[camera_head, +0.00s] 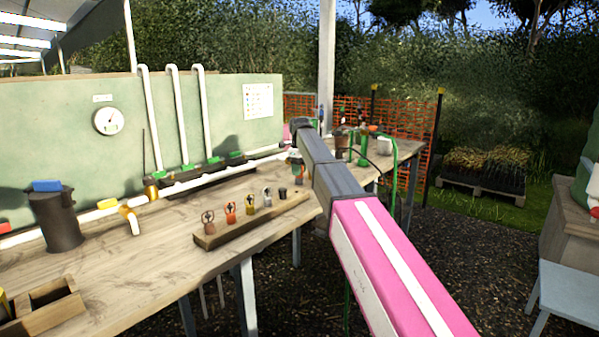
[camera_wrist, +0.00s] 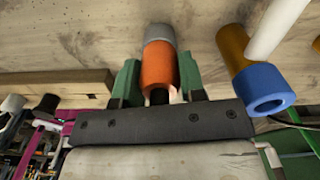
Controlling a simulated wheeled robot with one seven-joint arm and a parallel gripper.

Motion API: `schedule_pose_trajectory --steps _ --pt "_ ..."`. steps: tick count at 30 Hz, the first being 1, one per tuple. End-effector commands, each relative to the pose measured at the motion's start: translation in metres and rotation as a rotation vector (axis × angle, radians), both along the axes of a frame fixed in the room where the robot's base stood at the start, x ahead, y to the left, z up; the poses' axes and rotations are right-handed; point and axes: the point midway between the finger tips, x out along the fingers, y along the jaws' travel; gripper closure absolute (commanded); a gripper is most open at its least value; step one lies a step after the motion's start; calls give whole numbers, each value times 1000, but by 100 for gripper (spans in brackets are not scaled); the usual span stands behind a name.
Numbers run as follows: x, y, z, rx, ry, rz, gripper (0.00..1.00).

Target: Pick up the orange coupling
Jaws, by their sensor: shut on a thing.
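The orange coupling (camera_wrist: 158,70), a short cylinder with a grey end (camera_wrist: 159,33), is between the two green fingers of my gripper (camera_wrist: 157,82) in the wrist view. The fingers are shut on its sides. Bare table wood lies behind it; whether it touches the table I cannot tell. In the head view my gripper (camera_head: 297,166) is small, over the far part of the workbench, at the end of my pink and grey arm. The coupling cannot be made out there.
A brown fitting with a blue collar (camera_wrist: 265,91) and white pipe is close right of my gripper in the wrist view. A wooden rack (camera_head: 250,222) with several small valves stands on the workbench (camera_head: 110,270). White pipes run along the green back panel (camera_head: 235,115).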

Motion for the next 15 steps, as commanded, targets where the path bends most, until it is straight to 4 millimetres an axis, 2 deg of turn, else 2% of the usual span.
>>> schedule_pose_trajectory --steps 8,15 --pt "1 0 11 0 -1 0 87" --pt "-3 2 45 1 -2 1 87"
